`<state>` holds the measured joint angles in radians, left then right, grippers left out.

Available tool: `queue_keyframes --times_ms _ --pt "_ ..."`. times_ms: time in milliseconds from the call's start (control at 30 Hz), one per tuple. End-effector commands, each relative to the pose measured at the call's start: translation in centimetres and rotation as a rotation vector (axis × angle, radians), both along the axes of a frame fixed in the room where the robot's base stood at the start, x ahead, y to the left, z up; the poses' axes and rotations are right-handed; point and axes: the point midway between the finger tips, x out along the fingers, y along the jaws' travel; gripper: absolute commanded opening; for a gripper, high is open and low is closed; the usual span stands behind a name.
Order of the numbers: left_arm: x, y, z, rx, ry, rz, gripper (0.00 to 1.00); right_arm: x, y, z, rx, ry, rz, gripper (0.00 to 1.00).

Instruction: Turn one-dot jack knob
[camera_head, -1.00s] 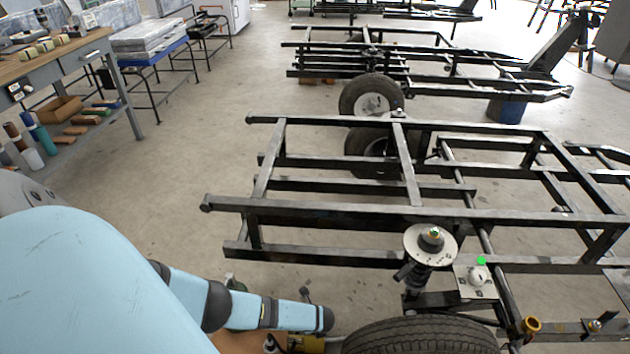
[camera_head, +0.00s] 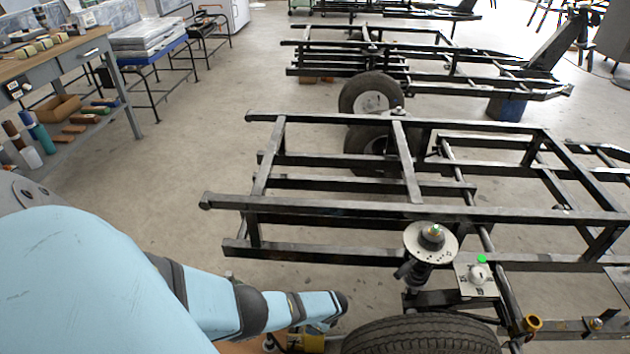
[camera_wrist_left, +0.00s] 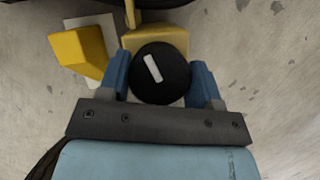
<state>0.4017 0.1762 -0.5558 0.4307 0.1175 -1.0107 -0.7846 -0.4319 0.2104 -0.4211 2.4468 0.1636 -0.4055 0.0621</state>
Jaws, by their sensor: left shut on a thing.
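In the left wrist view, a round black knob (camera_wrist_left: 160,85) with a white bar mark on its face sits on a yellow jack (camera_wrist_left: 155,40). My left gripper (camera_wrist_left: 161,73) has one blue finger on each side of the knob and is shut on it. I cannot make out a single dot mark on the jack. In the head view, the yellow jack (camera_head: 306,343) shows only partly at the bottom edge, below my left arm, and the knob is not clearly visible. My right gripper is in neither view.
A tyre (camera_head: 425,335) stands just right of the jack. A black trailer frame (camera_head: 330,210) with a spring mount plate (camera_head: 415,240) lies beyond it. A workbench (camera_head: 75,50) stands at the far left. The floor between is open.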

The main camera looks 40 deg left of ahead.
Motion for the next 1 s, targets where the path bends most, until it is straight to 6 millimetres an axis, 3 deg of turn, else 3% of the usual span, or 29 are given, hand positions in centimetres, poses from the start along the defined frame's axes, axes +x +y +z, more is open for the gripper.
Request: queue_keyframes --times_ms 1000 --pt "-0.1 0.0 -0.1 -0.001 0.004 0.936 0.35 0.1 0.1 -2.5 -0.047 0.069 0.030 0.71"
